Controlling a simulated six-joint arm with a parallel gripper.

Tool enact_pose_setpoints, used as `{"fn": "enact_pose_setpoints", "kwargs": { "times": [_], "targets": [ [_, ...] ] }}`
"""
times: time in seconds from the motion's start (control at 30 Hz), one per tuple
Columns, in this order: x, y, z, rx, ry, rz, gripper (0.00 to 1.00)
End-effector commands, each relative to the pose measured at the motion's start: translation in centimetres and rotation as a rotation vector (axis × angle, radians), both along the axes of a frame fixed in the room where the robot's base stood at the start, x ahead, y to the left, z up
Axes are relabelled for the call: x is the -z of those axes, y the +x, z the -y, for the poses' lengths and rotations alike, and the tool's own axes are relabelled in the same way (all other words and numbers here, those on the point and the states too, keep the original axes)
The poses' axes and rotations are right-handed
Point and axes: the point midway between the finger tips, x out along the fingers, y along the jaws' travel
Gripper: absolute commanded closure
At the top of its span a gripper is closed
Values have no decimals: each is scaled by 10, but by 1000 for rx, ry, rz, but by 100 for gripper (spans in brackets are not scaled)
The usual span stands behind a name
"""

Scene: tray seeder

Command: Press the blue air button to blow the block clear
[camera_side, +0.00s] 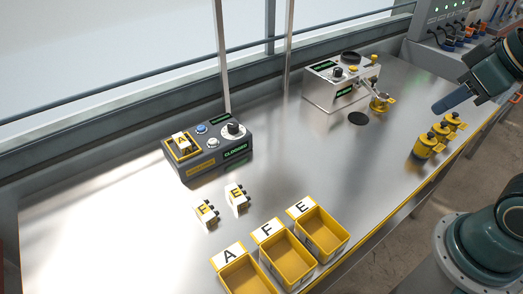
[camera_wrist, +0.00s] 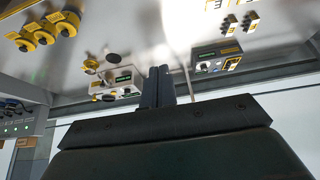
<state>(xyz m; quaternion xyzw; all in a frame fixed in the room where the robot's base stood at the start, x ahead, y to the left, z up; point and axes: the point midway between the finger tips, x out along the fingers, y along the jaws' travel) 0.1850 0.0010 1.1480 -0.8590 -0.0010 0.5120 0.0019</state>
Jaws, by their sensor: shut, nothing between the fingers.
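A dark grey box (camera_side: 206,164) with a lit CLOGGED display stands left of centre on the bench. The blue button (camera_side: 201,129) is on its top, beside a pale button (camera_side: 212,142) and a black knob (camera_side: 233,130). A white block marked A (camera_side: 181,142) sits in the yellow-framed opening at the box's left end. My gripper (camera_side: 437,108) is at the upper right in the side view, raised above the bench and far from the box. It is shut and empty. Its fingers (camera_wrist: 159,72) also show in the wrist view, with the box (camera_wrist: 218,66) beyond them to the right.
Loose blocks F (camera_side: 205,213) and E (camera_side: 237,198) lie in front of the box. Yellow bins marked A (camera_side: 244,275), F (camera_side: 287,257) and E (camera_side: 321,235) line the front. A silver machine (camera_side: 335,91) stands behind; several yellow canisters (camera_side: 426,146) are at right.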

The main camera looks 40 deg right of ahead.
Motion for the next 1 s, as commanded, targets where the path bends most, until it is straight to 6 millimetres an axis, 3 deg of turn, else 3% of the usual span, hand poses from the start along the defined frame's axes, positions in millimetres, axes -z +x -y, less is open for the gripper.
{"fn": "enact_pose_setpoints", "kwargs": {
  "times": [0.37, 0.67, 1.0],
  "targets": [
    [-22, 53, -12, -2, 36, 23, 100],
    [-37, 116, -30, -2, 84, 52, 100],
    [-42, 189, -55, -3, 145, 80, 100]
  ]
}}
